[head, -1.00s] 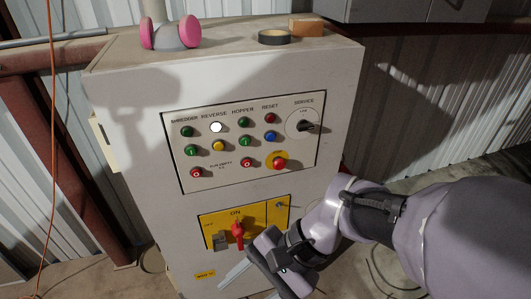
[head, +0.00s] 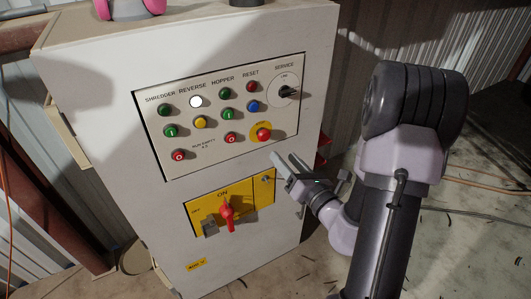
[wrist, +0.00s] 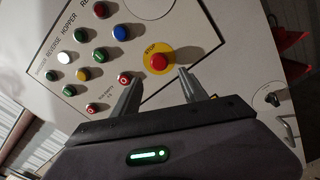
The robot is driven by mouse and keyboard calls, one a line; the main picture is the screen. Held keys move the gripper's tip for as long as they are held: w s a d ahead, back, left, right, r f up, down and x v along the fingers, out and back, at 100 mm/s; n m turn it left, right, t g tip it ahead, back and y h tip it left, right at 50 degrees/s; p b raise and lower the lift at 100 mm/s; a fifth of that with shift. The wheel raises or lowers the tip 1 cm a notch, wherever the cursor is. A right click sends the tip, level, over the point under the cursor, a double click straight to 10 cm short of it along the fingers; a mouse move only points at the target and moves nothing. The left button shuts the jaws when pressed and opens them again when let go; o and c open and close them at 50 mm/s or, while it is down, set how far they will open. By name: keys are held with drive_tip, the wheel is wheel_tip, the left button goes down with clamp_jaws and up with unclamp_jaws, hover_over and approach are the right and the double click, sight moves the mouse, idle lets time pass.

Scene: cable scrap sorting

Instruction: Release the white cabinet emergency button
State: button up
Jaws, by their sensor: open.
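The white cabinet (head: 90,110) stands in front of me with a button panel on its face. The emergency button (head: 263,134) is a red mushroom head on a yellow round plate at the panel's lower right. In the wrist view the emergency button (wrist: 159,62) shows with "STOP" on its yellow plate, beyond and between my fingertips. My gripper (head: 282,160) is just below and right of the button in the head view, apart from it as far as I can tell. In the wrist view my gripper (wrist: 158,78) has its two fingers spread, with nothing between them.
Other buttons crowd the panel, including a red one (head: 231,138) left of the emergency button and a blue one (head: 253,106) above it. A black service switch (head: 287,91) is at upper right. Below is a yellow plate with a red rotary handle (head: 227,213).

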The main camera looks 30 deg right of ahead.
sight(266, 137)
drive_tip(key=w, duration=1.1)
drive_tip(key=shift+w+a+b, duration=0.2)
drive_tip(key=shift+a+b, duration=0.05)
drive_tip(key=shift+b, duration=0.05)
drive_tip(key=shift+c, duration=0.2)
clamp_jaws()
